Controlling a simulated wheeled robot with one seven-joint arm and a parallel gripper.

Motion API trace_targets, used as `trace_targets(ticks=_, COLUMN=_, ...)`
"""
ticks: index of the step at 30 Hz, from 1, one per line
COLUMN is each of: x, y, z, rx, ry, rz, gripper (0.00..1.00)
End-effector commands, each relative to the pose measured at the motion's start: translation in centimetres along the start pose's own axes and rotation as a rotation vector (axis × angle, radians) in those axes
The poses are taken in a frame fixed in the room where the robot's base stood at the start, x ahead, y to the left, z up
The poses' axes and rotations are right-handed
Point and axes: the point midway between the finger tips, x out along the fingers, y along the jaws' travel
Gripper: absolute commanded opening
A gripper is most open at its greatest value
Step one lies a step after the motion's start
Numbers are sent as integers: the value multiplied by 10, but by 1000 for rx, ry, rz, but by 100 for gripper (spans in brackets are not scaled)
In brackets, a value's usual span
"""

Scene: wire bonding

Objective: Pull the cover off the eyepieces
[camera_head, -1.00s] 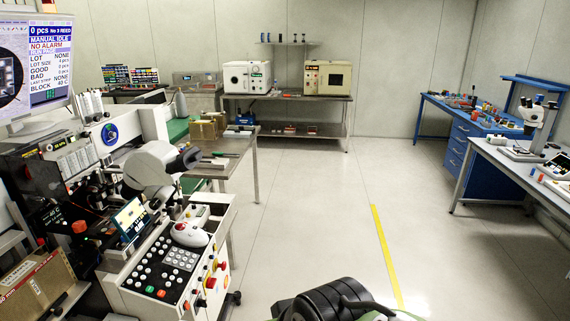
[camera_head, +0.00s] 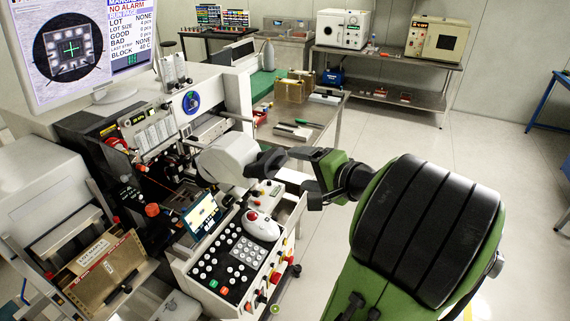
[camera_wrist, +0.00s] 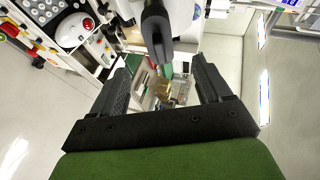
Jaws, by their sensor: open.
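The bonding machine's white microscope head (camera_head: 228,158) stands at the centre left in the head view, with the dark cover (camera_head: 264,162) over its eyepieces on the right side. In the wrist view the dark cover (camera_wrist: 155,22) is at the top middle, ahead of the jaws and roughly centred between them. My gripper (camera_head: 292,175) is open and just right of the cover in the head view, where it partly hides the eyepiece end. In the wrist view both fingers of my gripper (camera_wrist: 164,66) are apart with nothing held. I cannot tell whether they touch the cover.
The control panel (camera_head: 232,262) with buttons and a red-and-white trackball (camera_head: 262,224) lies below the gripper. A small screen (camera_head: 202,214) stands beside it. A metal table (camera_head: 318,112) with boxes is behind. Floor on the right is open.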

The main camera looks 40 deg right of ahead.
Motion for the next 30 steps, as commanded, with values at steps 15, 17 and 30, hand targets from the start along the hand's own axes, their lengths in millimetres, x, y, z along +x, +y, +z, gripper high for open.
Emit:
trace_targets(ticks=15, x=100, y=0, z=1, rx=0, ry=-3, rz=1, gripper=78)
trace_targets(ticks=17, x=103, y=0, z=0, rx=0, ry=-2, rz=1, gripper=78)
trace_targets(ticks=30, x=104, y=0, z=0, rx=-1, ry=-1, rz=2, gripper=47)
